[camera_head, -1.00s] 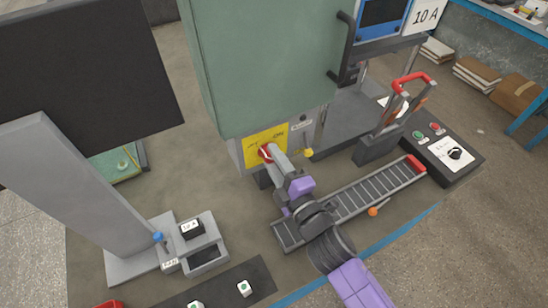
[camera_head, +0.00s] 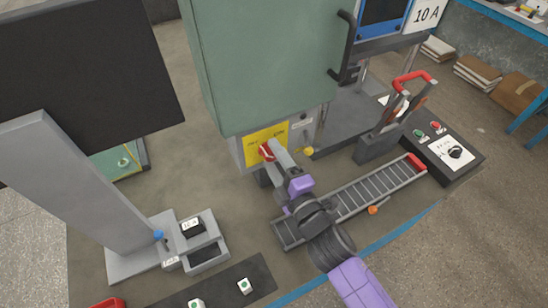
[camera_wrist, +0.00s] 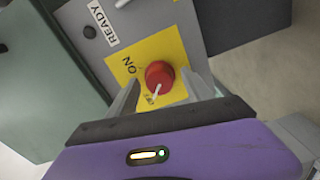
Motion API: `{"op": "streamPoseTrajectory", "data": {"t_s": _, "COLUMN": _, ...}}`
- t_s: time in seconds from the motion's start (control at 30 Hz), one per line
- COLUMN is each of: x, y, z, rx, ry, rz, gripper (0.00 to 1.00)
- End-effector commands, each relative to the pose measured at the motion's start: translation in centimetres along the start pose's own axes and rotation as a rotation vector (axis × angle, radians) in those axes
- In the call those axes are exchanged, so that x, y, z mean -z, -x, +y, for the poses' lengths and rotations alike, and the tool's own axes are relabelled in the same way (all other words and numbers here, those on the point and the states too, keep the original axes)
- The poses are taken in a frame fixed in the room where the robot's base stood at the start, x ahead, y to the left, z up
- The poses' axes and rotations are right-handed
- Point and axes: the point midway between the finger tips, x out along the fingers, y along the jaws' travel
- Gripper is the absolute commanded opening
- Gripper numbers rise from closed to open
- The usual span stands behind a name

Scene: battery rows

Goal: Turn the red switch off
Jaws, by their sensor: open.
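The red switch (camera_wrist: 160,74) is a round red knob with a white pointer line on a yellow plate (camera_wrist: 174,46). In the wrist view, "ON" is printed to the upper left of the knob. The pointer line runs down and left toward other lettering, which is partly hidden. My gripper (camera_wrist: 168,88) is open, with one finger on each side of the knob. I cannot tell whether the fingers touch it. In the head view, the switch (camera_head: 266,151) sits low on the front of the green cabinet (camera_head: 265,70), partly covered by my gripper (camera_head: 277,152).
A "READY" label (camera_wrist: 103,22) is beside the yellow plate. A roller conveyor (camera_head: 378,190) lies under and right of my arm. A red-handled lever (camera_head: 403,85) and a control box (camera_head: 450,150) stand at right. A weighing stand (camera_head: 205,258) is at lower left.

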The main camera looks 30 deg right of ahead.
Motion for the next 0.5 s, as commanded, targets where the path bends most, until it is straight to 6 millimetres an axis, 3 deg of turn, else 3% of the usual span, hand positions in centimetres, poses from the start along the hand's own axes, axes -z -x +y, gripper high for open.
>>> {"op": "streamPoseTrajectory", "data": {"t_s": 0.17, "x": -0.1, "y": 1.1, "z": -0.2, "rx": 0.001, "ry": 0.001, "rz": -0.001, "gripper": 0.59}}
{"op": "streamPoseTrajectory", "data": {"t_s": 0.5, "x": -0.1, "y": 6.1, "z": -0.3, "rx": 0.002, "ry": 0.000, "rz": -0.001, "gripper": 0.59}}
